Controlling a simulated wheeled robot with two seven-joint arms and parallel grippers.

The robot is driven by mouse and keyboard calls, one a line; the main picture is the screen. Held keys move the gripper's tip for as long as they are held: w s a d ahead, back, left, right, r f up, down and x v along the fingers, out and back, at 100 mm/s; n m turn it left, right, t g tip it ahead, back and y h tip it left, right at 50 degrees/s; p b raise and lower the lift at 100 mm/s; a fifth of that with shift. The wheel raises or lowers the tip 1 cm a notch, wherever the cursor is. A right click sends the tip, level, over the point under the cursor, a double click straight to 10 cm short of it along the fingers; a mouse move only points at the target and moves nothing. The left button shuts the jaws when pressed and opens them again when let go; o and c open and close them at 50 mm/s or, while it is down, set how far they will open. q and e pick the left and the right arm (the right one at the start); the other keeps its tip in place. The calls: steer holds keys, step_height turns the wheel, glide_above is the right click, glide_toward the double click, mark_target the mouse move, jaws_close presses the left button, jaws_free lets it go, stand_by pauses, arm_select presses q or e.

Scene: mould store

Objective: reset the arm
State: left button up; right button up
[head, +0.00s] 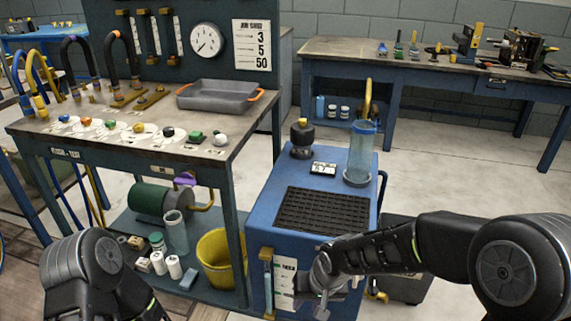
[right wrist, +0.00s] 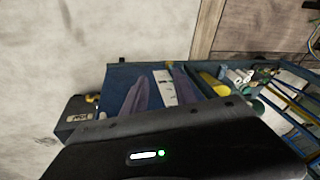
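My right arm reaches in from the right in the head view. Its gripper (head: 323,285) is in front of the blue cabinet (head: 262,215), near the white label on the cabinet's front. In the right wrist view the two fingers (right wrist: 162,95) stand apart with nothing between them; the labelled cabinet front shows behind the gap. I cannot tell how far the fingers are from the cabinet. Part of my left arm shows at the lower left of the head view; its gripper is out of view.
The cabinet top carries a clear cylinder (head: 361,150), a black knob-like part (head: 302,139) and a black grid (head: 323,211). A workbench (head: 230,150) with a grey tray (head: 218,96) stands left, a yellow bucket (head: 218,262) on its shelf. Another bench (head: 440,75) stands behind.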

steer(key=s+d+f+m+g+y, duration=0.2)
steer(key=s+f, duration=1.8)
step_height(320, 180, up, 18)
steer(key=p, duration=1.8)
steer(key=shift+s, duration=0.15)
steer(key=shift+f, duration=0.1)
